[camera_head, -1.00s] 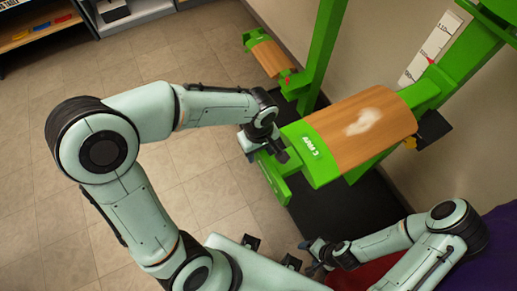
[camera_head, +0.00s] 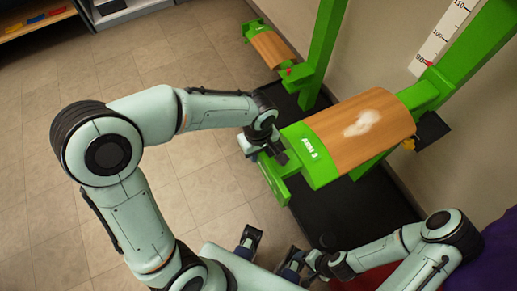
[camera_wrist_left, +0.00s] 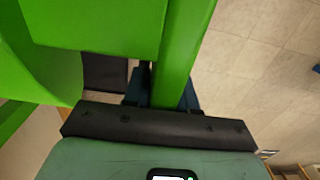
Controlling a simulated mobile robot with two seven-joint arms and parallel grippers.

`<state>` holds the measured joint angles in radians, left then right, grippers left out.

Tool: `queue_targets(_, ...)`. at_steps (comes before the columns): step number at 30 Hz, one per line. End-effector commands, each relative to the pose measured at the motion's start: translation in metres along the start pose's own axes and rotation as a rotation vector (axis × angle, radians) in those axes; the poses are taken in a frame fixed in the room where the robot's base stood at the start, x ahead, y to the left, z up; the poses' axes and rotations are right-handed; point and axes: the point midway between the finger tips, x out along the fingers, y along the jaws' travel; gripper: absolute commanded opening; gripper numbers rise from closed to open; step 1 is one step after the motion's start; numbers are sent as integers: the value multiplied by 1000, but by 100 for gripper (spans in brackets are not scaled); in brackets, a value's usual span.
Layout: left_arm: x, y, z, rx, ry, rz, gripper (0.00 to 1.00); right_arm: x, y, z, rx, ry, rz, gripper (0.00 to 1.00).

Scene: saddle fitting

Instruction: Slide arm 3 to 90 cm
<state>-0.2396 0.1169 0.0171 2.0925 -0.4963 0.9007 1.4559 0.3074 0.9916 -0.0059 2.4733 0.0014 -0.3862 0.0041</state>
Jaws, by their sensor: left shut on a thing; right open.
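Arm 3 (camera_head: 312,153) is a green bracket labelled "ARM 3" carrying a curved wooden saddle top (camera_head: 362,125) with a whitish patch. It joins the slanted green post (camera_head: 478,50) at the right. Beside the post, a white scale (camera_head: 440,35) shows 110 and 100, and a red pointer (camera_head: 428,62) sits near what looks like the 90 mark. My left gripper (camera_head: 270,152) is shut on the green bar at arm 3's front end; the green bar (camera_wrist_left: 183,60) also fills the left wrist view. My right gripper (camera_head: 292,266) is open near the bottom, apart from arm 3.
A second wooden-topped green arm (camera_head: 270,47) stands behind on another green post (camera_head: 326,50). A black mat (camera_head: 345,215) lies below. Shelves (camera_head: 38,22) stand far left; the tiled floor is clear.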

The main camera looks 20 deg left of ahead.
Motion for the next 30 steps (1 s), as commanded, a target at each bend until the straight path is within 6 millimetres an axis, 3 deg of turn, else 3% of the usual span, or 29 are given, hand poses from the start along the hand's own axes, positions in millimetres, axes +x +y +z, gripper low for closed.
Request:
queue_targets(1,12,-1,1,1,-1,-5,0,10,3,0,1,-2,1,73)
queue_targets(3,15,-1,0,1,-1,-4,0,12,4,0,1,-2,1,73)
queue_targets(12,13,0,0,2,0,-3,0,10,3,-1,0,0,0,73)
queue_targets(13,13,0,0,2,0,-3,32,10,3,-1,0,0,0,73)
queue_targets(15,13,0,0,1,0,-3,47,10,3,-1,0,0,0,73)
queue_targets(25,9,0,0,1,1,1,47,10,3,0,0,-1,0,73)
queue_targets(30,-15,1,0,2,1,4,47,6,2,0,0,-2,1,73)
